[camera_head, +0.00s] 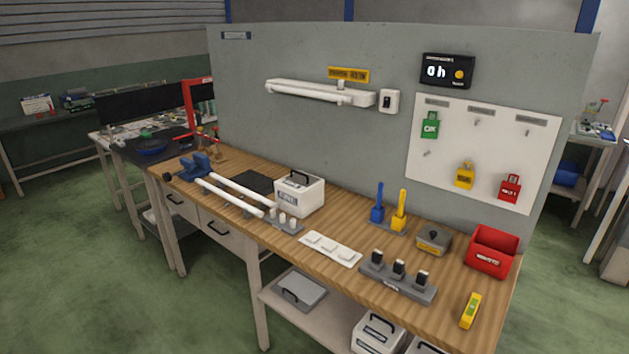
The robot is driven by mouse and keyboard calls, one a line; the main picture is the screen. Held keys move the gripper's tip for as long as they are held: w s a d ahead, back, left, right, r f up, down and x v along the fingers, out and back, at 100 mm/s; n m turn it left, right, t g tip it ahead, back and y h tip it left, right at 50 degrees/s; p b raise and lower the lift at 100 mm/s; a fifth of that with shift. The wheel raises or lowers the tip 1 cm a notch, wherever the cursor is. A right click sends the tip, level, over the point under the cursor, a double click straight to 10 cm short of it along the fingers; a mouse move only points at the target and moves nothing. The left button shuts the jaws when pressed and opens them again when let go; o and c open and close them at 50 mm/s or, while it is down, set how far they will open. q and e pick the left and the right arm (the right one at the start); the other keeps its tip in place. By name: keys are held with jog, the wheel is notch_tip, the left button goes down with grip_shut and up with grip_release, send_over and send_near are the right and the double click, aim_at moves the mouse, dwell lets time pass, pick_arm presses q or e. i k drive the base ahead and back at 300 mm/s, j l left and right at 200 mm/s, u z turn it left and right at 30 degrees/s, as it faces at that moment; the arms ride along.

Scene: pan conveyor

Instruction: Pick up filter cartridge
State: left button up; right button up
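No part is clearly readable as the filter cartridge. Small white cylinders (281,219) stand upright in a low grey holder (290,229) near the bench's front edge. Two long white tubes (232,196) lie side by side from a blue vise (196,167) toward the small cylinders. Neither of my grippers is in view.
The wooden workbench (350,285) also bears a white handled box (300,195), a white plate (330,248), blue and yellow upright tools (399,208), a grey box (433,240), a red bin (491,251) and a yellow level (470,311). A grey panel (300,130) rises behind.

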aim_at(299, 194)
jog(key=i+j, duration=0.15)
jog(key=j, duration=0.2)
jog(key=i+j, duration=0.15)
jog(key=j, duration=0.2)
jog(key=i+j+z, duration=0.1)
jog(key=j, duration=0.2)
jog(key=i+j, duration=0.2)
jog(key=j, duration=0.15)
jog(key=i+j, duration=0.15)
jog(key=j, duration=0.2)
jog(key=z, duration=0.05)
